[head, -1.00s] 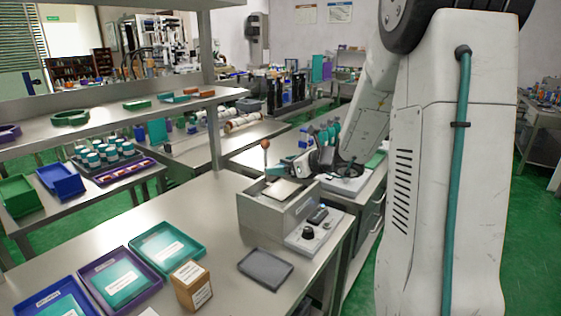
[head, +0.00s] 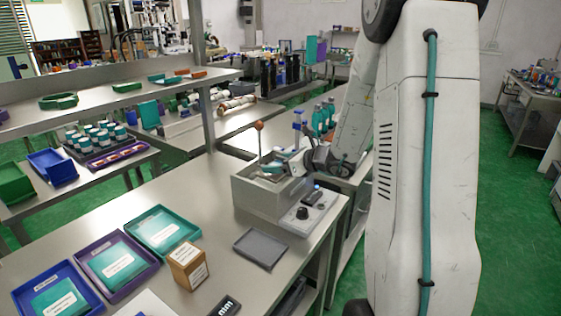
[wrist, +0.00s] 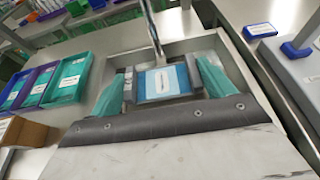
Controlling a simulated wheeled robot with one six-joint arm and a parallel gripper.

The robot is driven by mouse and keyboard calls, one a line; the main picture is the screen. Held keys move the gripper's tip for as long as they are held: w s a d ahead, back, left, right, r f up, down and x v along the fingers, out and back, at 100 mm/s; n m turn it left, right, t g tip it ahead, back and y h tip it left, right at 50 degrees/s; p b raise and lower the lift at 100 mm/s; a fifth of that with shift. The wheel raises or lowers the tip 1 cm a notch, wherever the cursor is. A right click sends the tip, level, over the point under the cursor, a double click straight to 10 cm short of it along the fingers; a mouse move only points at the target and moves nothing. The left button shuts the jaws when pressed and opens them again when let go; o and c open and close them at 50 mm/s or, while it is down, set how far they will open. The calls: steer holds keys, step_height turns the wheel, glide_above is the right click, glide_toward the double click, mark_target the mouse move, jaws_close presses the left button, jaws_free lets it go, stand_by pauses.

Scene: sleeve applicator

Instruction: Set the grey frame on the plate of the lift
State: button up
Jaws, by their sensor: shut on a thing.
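The lift is a grey box (head: 258,196) on the table, with an upright lever topped by an orange ball (head: 259,125). In the wrist view the box rim (wrist: 120,60) surrounds my gripper (wrist: 160,84). The teal fingers are shut on the grey frame (wrist: 129,86), one at each side. A blue-and-white labelled card (wrist: 165,82) shows within the frame. In the head view my gripper (head: 274,168) is down at the top of the box. The frame and fingers cover the lift's plate, and I cannot tell whether the frame touches it.
A control panel with a black knob (head: 302,213) adjoins the box. A dark grey tray (head: 260,248) lies in front. Teal (head: 163,231), purple (head: 117,262) and blue (head: 55,292) trays and a cardboard box (head: 187,264) stand to the left. The lever rises close to my gripper.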

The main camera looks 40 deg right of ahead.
steer(key=shift+f, duration=0.65)
stand_by(0.4)
steer(key=o, duration=0.9)
steer(key=v, duration=0.7)
steer(key=shift+s+r, duration=0.15)
steer(key=shift+s, duration=0.2)
